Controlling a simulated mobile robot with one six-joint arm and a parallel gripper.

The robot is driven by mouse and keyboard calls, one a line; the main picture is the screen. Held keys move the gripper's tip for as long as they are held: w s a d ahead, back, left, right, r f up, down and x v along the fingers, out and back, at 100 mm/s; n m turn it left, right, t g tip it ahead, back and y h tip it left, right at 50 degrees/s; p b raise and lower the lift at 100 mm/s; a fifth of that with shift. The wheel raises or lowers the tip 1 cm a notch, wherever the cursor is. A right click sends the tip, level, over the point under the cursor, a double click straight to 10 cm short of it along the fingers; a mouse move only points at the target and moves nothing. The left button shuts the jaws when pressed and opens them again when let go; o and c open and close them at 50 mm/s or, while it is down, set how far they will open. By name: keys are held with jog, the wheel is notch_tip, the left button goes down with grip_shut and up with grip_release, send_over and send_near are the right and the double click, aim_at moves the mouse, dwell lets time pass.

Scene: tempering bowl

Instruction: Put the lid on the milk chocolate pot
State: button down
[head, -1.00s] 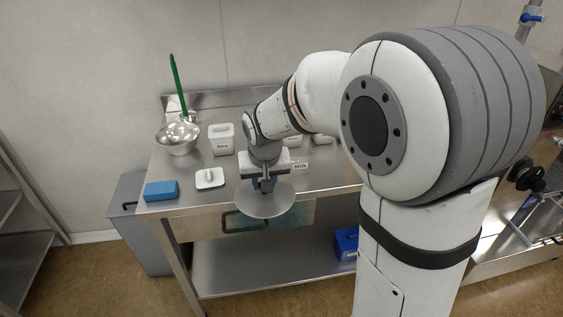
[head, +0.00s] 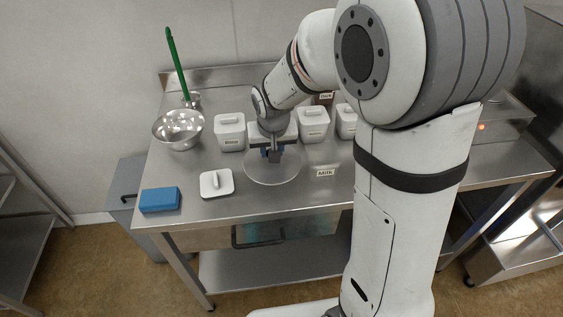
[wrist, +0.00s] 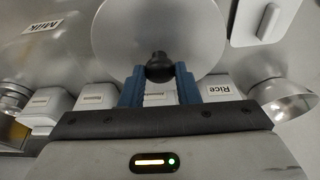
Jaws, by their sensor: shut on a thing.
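My gripper (head: 272,156) is shut on the dark knob (wrist: 159,66) of a round, pale, see-through lid (head: 272,172). The lid is held flat over the front part of the steel table; it also shows in the wrist view (wrist: 125,35). A "Milk" label (head: 325,172) lies to the right of the lid, and it shows upside down in the wrist view (wrist: 40,27). A shiny metal vessel (wrist: 12,95) is cut off at the wrist view's left edge.
White lidded bins (head: 230,134) (head: 313,124) stand behind the gripper. A loose white square lid (head: 216,184) and a blue block (head: 160,199) lie at the left front. A steel bowl (head: 180,130) and a green-handled tool (head: 177,65) stand at the back left.

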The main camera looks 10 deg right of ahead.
aim_at(273, 165)
jog(key=shift+f, duration=2.75)
jog(key=shift+f, duration=0.25)
jog(key=c, duration=1.1)
grip_release()
jog(key=shift+r, duration=0.1)
